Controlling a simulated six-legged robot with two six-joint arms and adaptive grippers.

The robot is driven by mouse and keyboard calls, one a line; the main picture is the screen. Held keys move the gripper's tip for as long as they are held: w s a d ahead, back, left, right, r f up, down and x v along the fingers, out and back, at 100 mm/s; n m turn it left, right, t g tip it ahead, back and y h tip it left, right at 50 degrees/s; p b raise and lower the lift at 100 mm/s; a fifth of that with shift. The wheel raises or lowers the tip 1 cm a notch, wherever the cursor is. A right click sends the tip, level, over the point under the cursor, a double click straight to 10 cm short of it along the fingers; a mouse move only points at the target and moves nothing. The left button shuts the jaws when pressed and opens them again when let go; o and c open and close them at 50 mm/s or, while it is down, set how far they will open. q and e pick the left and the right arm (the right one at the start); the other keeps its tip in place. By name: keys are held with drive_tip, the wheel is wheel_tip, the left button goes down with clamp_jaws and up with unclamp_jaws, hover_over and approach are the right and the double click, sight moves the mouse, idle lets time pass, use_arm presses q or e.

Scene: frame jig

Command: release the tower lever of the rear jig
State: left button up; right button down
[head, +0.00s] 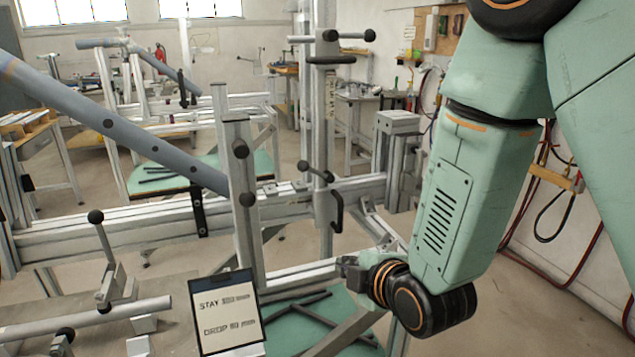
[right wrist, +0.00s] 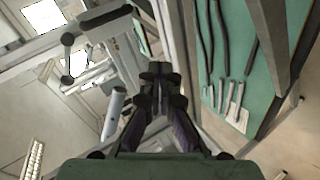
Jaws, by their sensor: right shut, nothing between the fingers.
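In the head view, a tall aluminium tower (head: 326,110) stands on a jig right of the middle. A black lever with ball ends (head: 316,172) sits on it at mid-height, above a black curved handle (head: 337,212). A bar with black knobs (head: 332,37) crosses its top. I cannot tell which of these is the tower lever, nor whether it is locked. My right gripper (head: 350,268) is low in front of the tower, apart from the lever. In the right wrist view its fingers (right wrist: 160,75) are together and empty. My left gripper is out of view.
A grey-blue tube (head: 110,125) slants down from the left to a shorter post (head: 240,185). A sign (head: 226,312) stands in front. A knobbed clamp (head: 105,262) is at the lower left. A green shelf with dark bars (head: 305,322) lies below. Another jig (head: 130,85) stands farther back.

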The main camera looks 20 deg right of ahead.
wheel_tip(320, 180, up, 7)
drive_tip(key=w+a+n+t, duration=0.2)
drive_tip(key=w+n+t, duration=0.1)
drive_tip(key=n, duration=0.8)
drive_tip(key=n+y, duration=0.1)
drive_tip(key=n, duration=0.4)
approach(316, 172)
drive_tip(key=w+a+f, duration=0.4)
drive_tip(key=w+f, duration=0.1)
drive_tip(key=f, duration=0.1)
drive_tip(key=shift+w+d+r, duration=0.2)
drive_tip(key=shift+w+r, duration=0.05)
drive_tip(key=shift+r, duration=0.25)
drive_tip(key=shift+w+d+r, duration=0.25)
drive_tip(key=shift+w+r, duration=0.05)
drive_tip(key=shift+r, duration=0.25)
drive_tip(key=shift+w+d+r, duration=0.2)
drive_tip(key=shift+w+r, duration=0.05)
drive_tip(key=shift+r, duration=0.25)
